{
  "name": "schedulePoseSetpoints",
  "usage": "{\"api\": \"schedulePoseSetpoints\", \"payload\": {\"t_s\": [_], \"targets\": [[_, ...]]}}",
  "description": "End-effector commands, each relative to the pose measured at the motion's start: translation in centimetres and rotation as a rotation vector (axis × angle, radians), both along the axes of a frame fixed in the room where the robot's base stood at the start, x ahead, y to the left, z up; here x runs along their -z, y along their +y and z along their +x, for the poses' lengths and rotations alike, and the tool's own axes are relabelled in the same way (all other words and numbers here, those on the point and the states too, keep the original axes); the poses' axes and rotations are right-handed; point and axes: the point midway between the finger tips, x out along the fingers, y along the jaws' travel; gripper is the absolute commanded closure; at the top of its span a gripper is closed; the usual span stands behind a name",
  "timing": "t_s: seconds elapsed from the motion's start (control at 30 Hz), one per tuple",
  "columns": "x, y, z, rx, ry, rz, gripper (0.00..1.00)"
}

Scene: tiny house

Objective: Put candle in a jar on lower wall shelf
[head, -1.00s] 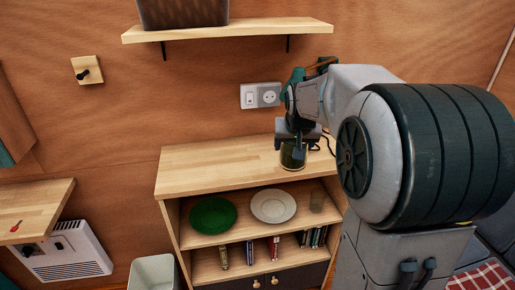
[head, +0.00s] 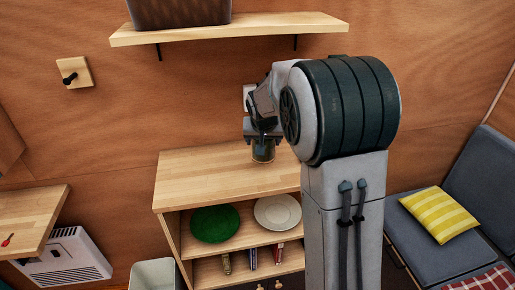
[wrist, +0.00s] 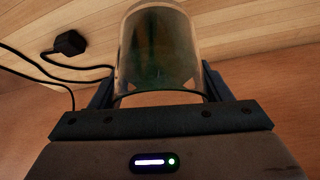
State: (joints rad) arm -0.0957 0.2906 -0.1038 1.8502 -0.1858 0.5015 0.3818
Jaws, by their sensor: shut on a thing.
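The candle in a jar (head: 263,152) is a glass jar with dark green contents, upright at the top of the wooden cabinet (head: 205,175). My gripper (head: 263,138) is shut on it from above. In the wrist view the glass jar (wrist: 158,55) sits between the two fingers of my gripper (wrist: 158,90). I cannot tell whether the jar's base touches the cabinet top. The lower wall shelf (head: 240,31) is a light wooden board on black brackets, above and behind my gripper.
A dark basket (head: 180,10) stands on the left part of the shelf; its right part is clear. A green plate (head: 214,224) and a white plate (head: 278,212) are inside the cabinet. A black plug with cable (wrist: 70,42) lies near the jar. A sofa (head: 420,240) is at right.

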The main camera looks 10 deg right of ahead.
Motion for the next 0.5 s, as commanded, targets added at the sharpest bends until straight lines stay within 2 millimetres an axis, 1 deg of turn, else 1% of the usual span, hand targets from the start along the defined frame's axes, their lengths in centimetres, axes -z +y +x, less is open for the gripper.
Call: {"api": "schedulePoseSetpoints", "payload": {"t_s": [0.03, 0.1, 0.27, 0.5], "targets": [[0.2, 0.6, 0.6, -0.004, 0.000, -0.001, 0.65], [0.7, 1.1, 1.1, -0.001, -0.001, 0.000, 0.65], [1.5, 1.6, 1.6, -0.001, -0.001, -0.001, 0.65], [4.7, 1.6, 1.5, -0.001, 0.001, 0.000, 0.65]]}}
